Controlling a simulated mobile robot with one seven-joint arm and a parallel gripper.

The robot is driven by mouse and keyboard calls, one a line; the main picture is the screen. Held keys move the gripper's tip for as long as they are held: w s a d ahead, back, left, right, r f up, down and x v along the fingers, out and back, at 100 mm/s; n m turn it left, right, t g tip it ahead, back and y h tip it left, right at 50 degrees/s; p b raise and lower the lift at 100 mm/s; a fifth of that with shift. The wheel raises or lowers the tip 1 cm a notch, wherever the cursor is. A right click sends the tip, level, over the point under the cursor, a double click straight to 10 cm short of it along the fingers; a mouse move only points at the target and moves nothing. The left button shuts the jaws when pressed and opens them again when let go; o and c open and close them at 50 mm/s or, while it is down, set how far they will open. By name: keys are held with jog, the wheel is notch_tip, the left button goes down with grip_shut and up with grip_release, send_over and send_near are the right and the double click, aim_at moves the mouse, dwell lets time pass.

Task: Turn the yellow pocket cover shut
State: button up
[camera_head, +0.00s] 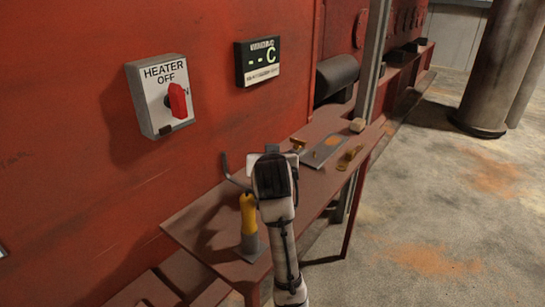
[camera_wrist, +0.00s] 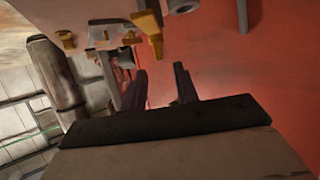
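My gripper (camera_wrist: 160,82) is open in the wrist view, with its two dark fingers apart and nothing visible between them. In the head view my gripper (camera_head: 272,158) is over the bench, its fingers hidden by my wrist. A small yellow piece (camera_head: 298,143) shows just behind it, beside a grey plate (camera_head: 322,152) with an orange patch; in the wrist view a small yellow piece (camera_wrist: 130,38) also lies near the plate (camera_wrist: 103,34). I cannot tell for sure whether this is the pocket cover, or how far it is turned. No contact with my gripper is visible.
A yellow upright handle (camera_head: 248,214) on a grey base stands at the bench's near end. A bent grey rod (camera_head: 232,172) and a brass piece (camera_head: 349,158) are near. A heater switch box (camera_head: 161,96) and display (camera_head: 258,61) are on the red wall. Floor at right is clear.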

jog(key=shift+s+r, duration=0.1)
jog(key=shift+s, duration=0.25)
